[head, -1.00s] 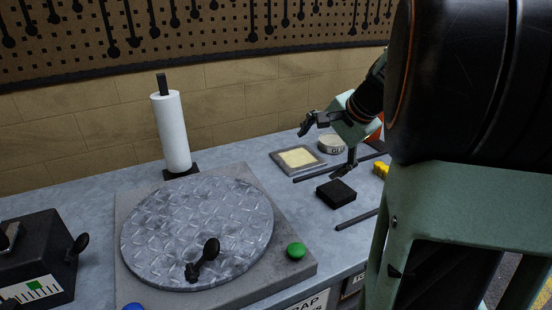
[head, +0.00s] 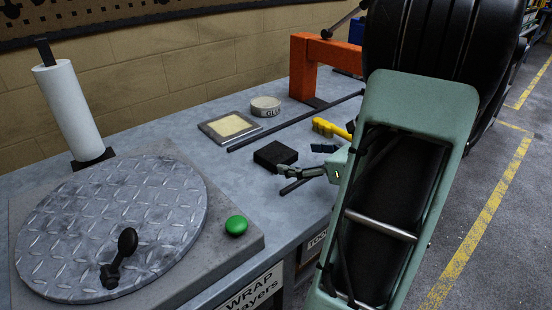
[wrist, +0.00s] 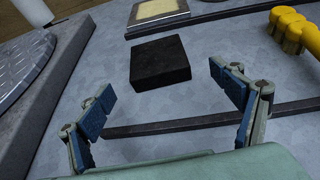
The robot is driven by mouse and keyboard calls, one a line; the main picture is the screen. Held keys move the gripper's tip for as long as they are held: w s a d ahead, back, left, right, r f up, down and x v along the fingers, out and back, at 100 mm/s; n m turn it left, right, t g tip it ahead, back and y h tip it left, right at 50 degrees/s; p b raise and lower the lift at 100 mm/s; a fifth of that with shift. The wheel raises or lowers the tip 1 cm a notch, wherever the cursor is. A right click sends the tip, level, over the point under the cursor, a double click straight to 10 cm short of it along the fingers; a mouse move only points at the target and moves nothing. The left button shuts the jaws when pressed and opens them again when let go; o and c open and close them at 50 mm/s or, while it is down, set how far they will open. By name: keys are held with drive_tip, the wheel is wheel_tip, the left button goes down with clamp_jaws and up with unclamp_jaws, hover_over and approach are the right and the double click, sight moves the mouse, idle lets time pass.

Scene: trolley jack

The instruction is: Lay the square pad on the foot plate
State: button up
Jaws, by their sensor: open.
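The square pad appears to be the black square block (head: 275,155), lying flat on the grey bench. In the wrist view the block (wrist: 160,62) is ahead of my gripper (wrist: 163,85). My gripper (head: 303,160) is open and empty, with its blue-padded fingers spread to either side of the block's near end; I see no contact. A flat grey plate with a cream square in its middle (head: 208,134), probably the foot plate, lies behind and left of the block. Part of it shows at the top of the wrist view (wrist: 138,17).
A thin dark bar (head: 255,138) lies between block and plate; another (wrist: 200,122) crosses under my fingers. A glue tin (head: 265,106), yellow object (head: 328,127) and orange frame (head: 303,70) stand beyond. A round treadplate turntable (head: 160,215) with a green button (head: 236,225) is left.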

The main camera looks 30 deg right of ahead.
sight(278, 153)
drive_tip(key=x, duration=0.3)
drive_tip(key=b+x, duration=0.1)
drive_tip(key=x, duration=0.2)
drive_tip(key=b+x, duration=0.1)
drive_tip(key=x, duration=0.2)
drive_tip(key=shift+w+a+r, duration=0.2)
drive_tip(key=shift+a, duration=0.05)
drive_tip(key=shift+r, duration=0.1)
drive_tip(key=shift+c, duration=0.4)
drive_tip(key=c, duration=1.4)
drive_tip(key=shift+c, duration=0.2)
drive_tip(key=shift+r, duration=0.1)
